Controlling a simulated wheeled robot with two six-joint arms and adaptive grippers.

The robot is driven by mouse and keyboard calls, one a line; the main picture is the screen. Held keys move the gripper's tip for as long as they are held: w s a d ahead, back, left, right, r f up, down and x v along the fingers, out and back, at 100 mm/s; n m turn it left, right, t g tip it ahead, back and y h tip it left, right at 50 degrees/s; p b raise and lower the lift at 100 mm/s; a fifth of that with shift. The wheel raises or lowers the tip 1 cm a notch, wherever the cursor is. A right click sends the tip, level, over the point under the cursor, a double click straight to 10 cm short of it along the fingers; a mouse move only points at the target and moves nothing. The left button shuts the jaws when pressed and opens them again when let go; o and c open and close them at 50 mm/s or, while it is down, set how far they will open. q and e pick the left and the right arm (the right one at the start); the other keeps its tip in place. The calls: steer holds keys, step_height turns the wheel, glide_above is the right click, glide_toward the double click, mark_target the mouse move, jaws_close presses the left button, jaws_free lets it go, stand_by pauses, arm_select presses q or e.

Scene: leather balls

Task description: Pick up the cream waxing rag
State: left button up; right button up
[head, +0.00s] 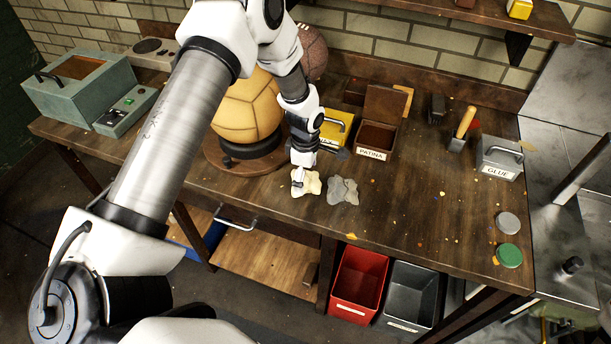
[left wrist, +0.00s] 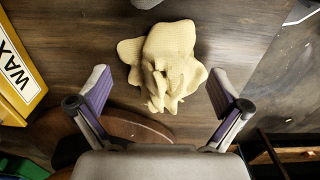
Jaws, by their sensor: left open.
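The cream waxing rag (head: 306,183) lies crumpled on the wooden workbench, left of a grey rag (head: 343,190). In the left wrist view the cream rag (left wrist: 165,62) sits between and ahead of my open fingers, with a ridged knitted surface. My left gripper (head: 302,178) reaches down from above at the rag and partly covers it in the head view. In the left wrist view the gripper (left wrist: 161,102) has its two purple-padded fingers wide apart, with nothing held. My right gripper is not in view.
A yellow WAX box (head: 336,130) and a brown PATINA box (head: 376,135) stand behind the rags. A large tan leather ball (head: 247,108) rests on a round stand at the left. The bench front right of the grey rag is mostly clear.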

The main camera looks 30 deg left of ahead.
arm_select(q)
steer(key=shift+s+r, duration=0.1)
steer(key=shift+s, duration=0.05)
steer(key=shift+c, duration=1.1)
steer(key=shift+s+r, duration=0.1)
steer(key=shift+s, duration=0.05)
steer(key=c, duration=1.1)
steer(key=shift+s+d, duration=0.1)
steer(key=shift+s, duration=0.1)
steer(key=c, duration=0.4)
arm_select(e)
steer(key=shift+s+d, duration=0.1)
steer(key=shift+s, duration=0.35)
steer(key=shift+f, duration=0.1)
